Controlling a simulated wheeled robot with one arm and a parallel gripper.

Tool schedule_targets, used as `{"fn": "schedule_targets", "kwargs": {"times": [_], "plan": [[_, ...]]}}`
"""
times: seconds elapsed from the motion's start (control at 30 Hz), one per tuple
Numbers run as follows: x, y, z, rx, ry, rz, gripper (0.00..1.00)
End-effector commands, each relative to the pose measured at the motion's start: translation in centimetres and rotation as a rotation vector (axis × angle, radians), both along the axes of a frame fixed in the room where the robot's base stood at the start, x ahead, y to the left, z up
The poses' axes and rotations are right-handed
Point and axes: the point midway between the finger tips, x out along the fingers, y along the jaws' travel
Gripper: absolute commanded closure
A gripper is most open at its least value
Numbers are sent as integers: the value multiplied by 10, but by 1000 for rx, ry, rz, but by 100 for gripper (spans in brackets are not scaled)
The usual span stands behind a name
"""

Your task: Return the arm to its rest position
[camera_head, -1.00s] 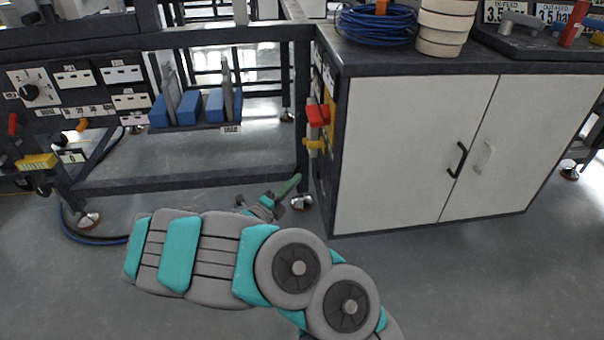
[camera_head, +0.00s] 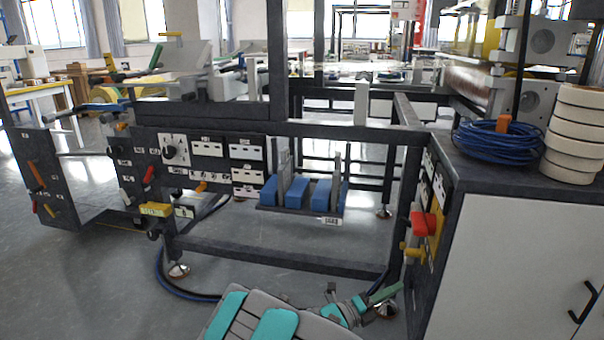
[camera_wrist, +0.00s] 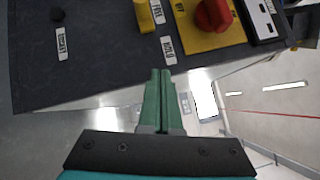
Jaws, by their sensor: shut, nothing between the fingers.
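My arm (camera_head: 262,318) shows at the bottom of the head view, grey with teal bands. Its end with my gripper (camera_head: 385,294) reaches to the right, low in front of the dark frame and left of the cabinet. In the wrist view the two green fingers of my gripper (camera_wrist: 162,78) lie together, shut and empty. They point toward a dark panel (camera_wrist: 100,60) with a red knob (camera_wrist: 213,14) on a yellow plate and a yellow lever (camera_wrist: 144,16). The fingers appear apart from the panel.
A white-doored cabinet (camera_head: 500,265) stands at the right, with a blue cable coil (camera_head: 494,142) and stacked cream rings (camera_head: 576,130) on top. The dark machine frame (camera_head: 270,257) and control panels (camera_head: 205,165) stand ahead. Blue blocks (camera_head: 297,192) sit on its shelf. Grey floor (camera_head: 90,280) is open at left.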

Motion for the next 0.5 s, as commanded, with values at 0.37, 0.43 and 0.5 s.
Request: {"fn": "schedule_targets", "kwargs": {"times": [0.37, 0.43, 0.5], "plan": [[-121, -78, 83, 290, -678, -414, 100], [-146, -84, 89, 338, -805, -493, 100], [-170, -87, 92, 381, -927, -574, 100]]}}
